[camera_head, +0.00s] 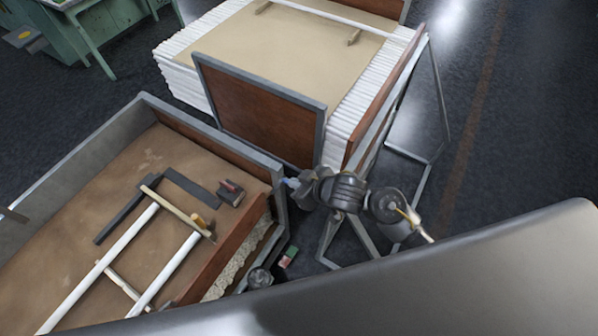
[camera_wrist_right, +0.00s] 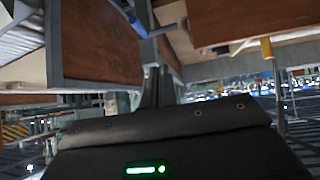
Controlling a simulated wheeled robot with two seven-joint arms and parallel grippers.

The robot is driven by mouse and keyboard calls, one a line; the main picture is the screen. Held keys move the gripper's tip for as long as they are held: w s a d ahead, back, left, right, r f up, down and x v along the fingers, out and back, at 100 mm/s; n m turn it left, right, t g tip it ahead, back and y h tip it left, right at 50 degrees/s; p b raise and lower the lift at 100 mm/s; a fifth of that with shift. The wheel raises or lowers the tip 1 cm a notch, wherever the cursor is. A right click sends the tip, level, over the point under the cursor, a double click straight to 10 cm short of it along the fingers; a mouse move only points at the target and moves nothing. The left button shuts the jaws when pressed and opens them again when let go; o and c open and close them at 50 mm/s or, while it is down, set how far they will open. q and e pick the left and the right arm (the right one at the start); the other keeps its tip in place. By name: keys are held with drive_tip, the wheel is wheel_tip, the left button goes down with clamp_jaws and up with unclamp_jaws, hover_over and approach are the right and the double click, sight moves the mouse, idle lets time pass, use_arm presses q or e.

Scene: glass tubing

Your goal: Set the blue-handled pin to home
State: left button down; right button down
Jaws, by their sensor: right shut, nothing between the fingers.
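The blue-handled pin shows as a small pale-blue piece (camera_head: 291,183) at the corner of the near crate's metal frame, right beside my right gripper (camera_head: 303,190). In the right wrist view a blue handle (camera_wrist_right: 136,22) sits near the top, by a grey metal post and ahead of the fingers. My right gripper is shut with nothing in it; its dark fingers (camera_wrist_right: 157,86) point toward the post. Whether the fingers touch the pin I cannot tell. The pin's shaft and seat are hidden or too small to read. My left gripper is not in view.
The near crate (camera_head: 128,107) holds white tubes (camera_head: 110,255) and wooden bars. A brown panel (camera_head: 255,108) and a stack of white tubing (camera_head: 185,75) stand behind. A metal stand frame (camera_head: 443,100) is right of the stack. Open dark floor (camera_head: 535,120) lies at right.

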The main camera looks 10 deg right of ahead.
drive_tip(key=w+a+n+g+y, duration=0.3)
drive_tip(key=w+n, duration=0.1)
drive_tip(key=w, duration=0.1)
drive_tip(key=w+d+m+g+h, duration=0.1)
drive_tip(key=d+g, duration=0.4)
drive_tip(key=d, duration=0.6)
drive_tip(key=shift+w+r+m+g+h, duration=0.2)
drive_tip(key=shift+w+m+g+h, duration=0.15)
drive_tip(key=shift+w, duration=0.4)
drive_tip(key=shift+f, duration=0.1)
drive_tip(key=p+x, duration=0.1)
drive_tip(key=x, duration=0.9)
drive_tip(key=shift+p, duration=0.35)
